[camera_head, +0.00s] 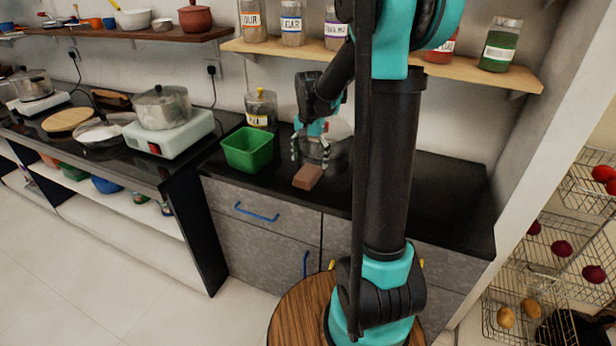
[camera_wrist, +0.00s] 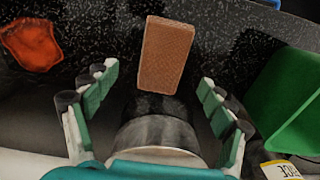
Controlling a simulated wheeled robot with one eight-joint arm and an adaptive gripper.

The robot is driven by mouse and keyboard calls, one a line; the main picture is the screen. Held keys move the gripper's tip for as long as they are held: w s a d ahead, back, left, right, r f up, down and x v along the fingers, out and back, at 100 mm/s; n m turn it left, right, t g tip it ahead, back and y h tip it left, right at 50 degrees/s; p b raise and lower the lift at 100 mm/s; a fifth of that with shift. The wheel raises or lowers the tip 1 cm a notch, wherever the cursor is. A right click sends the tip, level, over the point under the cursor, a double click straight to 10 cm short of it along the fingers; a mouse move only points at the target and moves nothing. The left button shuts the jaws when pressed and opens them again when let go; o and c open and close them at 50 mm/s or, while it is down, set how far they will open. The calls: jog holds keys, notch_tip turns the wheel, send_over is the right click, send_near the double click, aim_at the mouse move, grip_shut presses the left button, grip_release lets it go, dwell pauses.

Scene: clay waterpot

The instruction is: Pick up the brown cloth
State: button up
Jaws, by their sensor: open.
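The brown cloth (camera_head: 307,177) is a small, flat, block-shaped piece on the black counter, close to its front edge. In the wrist view the cloth (camera_wrist: 166,55) lies just beyond the fingertips, roughly centred between them. My gripper (camera_head: 311,154) is above the counter, slightly behind the cloth, with its fingers pointing down. In the wrist view my gripper (camera_wrist: 158,76) is open, with its fingers spread and nothing between the tips. The exact height of the fingers over the counter is hard to tell.
A green tub (camera_head: 248,150) stands left of the gripper, with a labelled jar (camera_head: 261,108) behind it. A metal vessel (camera_wrist: 158,133) is close by the fingers. An orange-red item (camera_wrist: 32,44) lies on the counter. A shelf with jars (camera_head: 292,24) runs above.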

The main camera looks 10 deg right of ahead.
aim_at(308, 172)
jog(key=shift+a+f, duration=0.15)
jog(key=shift+f, duration=1.15)
jog(key=shift+a+f, duration=0.1)
jog(key=shift+f, duration=1.2)
jog(key=shift+c, duration=0.6)
jog(key=c, duration=1.1)
notch_tip(308, 172, up, 20)
jog(key=shift+r, duration=0.1)
